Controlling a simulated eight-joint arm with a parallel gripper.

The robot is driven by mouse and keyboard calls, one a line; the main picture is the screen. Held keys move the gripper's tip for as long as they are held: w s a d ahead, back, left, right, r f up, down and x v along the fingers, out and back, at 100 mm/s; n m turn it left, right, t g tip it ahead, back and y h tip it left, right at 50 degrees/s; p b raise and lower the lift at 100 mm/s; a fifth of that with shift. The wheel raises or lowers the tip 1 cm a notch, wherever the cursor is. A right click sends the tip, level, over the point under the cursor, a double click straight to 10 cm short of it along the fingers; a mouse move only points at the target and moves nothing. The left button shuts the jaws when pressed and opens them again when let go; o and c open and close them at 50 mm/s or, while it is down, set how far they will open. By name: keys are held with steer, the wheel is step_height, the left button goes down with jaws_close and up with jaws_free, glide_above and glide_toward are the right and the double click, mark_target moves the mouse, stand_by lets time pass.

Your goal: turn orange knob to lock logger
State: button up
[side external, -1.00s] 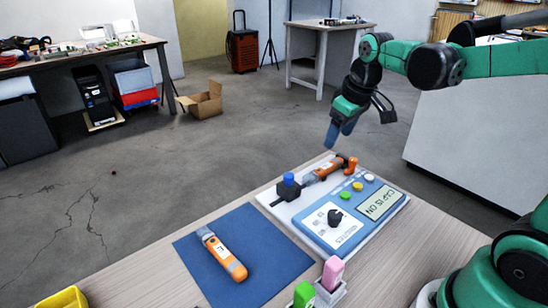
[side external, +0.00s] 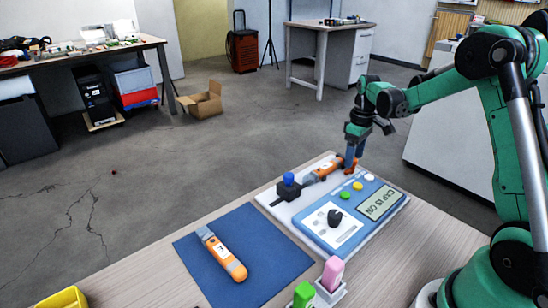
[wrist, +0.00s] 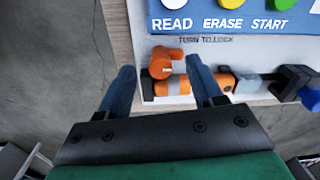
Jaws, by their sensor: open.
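The orange knob (wrist: 162,62) stands at the end of the white board, by the printed words "TURN TO LOCK". In the side view the knob (side external: 352,164) is partly hidden by my gripper. An orange and grey logger (side external: 323,167) lies in the dock beside it; it also shows in the wrist view (wrist: 238,82). My gripper (side external: 351,160) points down at the knob. In the wrist view my gripper (wrist: 162,80) is open, with one blue finger on each side of the knob's near part; I cannot tell whether either touches it.
The blue panel (side external: 318,232) has a black dial (side external: 334,217), several coloured buttons and a display reading "CAP IS ON". A second orange logger (side external: 226,258) lies on a blue mat (side external: 262,240). Pink (side external: 333,272) and green (side external: 303,294) items stand at the front edge.

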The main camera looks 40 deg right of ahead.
steer(key=shift+f, duration=0.2)
jaws_close()
